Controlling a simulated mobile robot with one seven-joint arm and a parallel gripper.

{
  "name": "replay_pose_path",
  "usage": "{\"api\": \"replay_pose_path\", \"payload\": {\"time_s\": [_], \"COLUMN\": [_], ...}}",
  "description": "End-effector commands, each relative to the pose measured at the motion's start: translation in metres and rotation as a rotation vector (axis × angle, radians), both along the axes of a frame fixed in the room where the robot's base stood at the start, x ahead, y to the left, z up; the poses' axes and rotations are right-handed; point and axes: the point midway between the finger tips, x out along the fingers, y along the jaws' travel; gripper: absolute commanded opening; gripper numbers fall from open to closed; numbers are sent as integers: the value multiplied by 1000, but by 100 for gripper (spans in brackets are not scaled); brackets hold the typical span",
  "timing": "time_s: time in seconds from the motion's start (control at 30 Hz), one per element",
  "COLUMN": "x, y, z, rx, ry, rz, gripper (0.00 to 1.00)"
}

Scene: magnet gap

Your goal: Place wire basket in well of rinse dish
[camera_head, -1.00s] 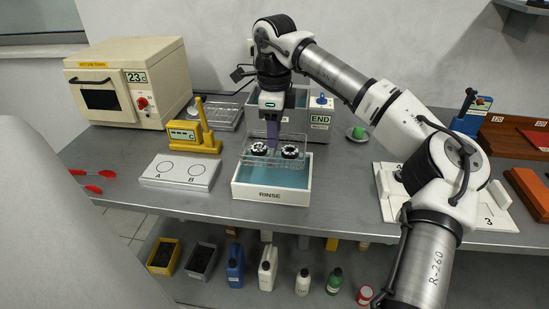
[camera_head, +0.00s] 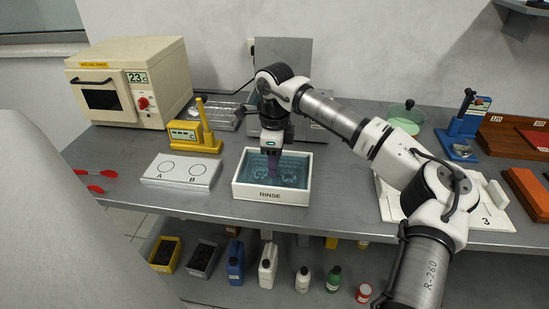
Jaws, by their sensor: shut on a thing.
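The rinse dish (camera_head: 271,196) is a white rectangular tub with blue liquid in its well and RINSE on its front wall. The wire basket (camera_head: 262,174) is down inside the well, faint through the blue liquid. My gripper (camera_head: 272,170) reaches down into the dish and is shut on the basket. The basket's contents are hard to make out beneath the liquid, and the fingertips are partly hidden.
A white block with circles A and B (camera_head: 181,172) and a yellow gauge stand (camera_head: 196,136) are to the left. An oven (camera_head: 128,92) stands at back left. A white numbered board (camera_head: 483,205) lies right. Bare bench (camera_head: 345,190) shows right of the dish.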

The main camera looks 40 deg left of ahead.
Motion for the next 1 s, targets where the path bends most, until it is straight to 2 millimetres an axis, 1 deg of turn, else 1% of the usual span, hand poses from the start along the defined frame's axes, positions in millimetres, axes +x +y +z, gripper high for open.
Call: {"api": "replay_pose_path", "payload": {"time_s": [0.03, 0.2, 0.43, 0.57, 0.67, 1.0], "x": [0, 0, 0, 0, 1, 1], "y": [0, 0, 0, 0, 0, 0], "z": [-2, -1, -1, 5, 17, 89], "rx": [0, 0, -1, -1, -1, 0], "ry": [0, 0, 1, -1, -2, -4], "rz": [0, 0, 0, 0, -1, -2], "gripper": [48, 69, 69, 69, 69, 69]}}
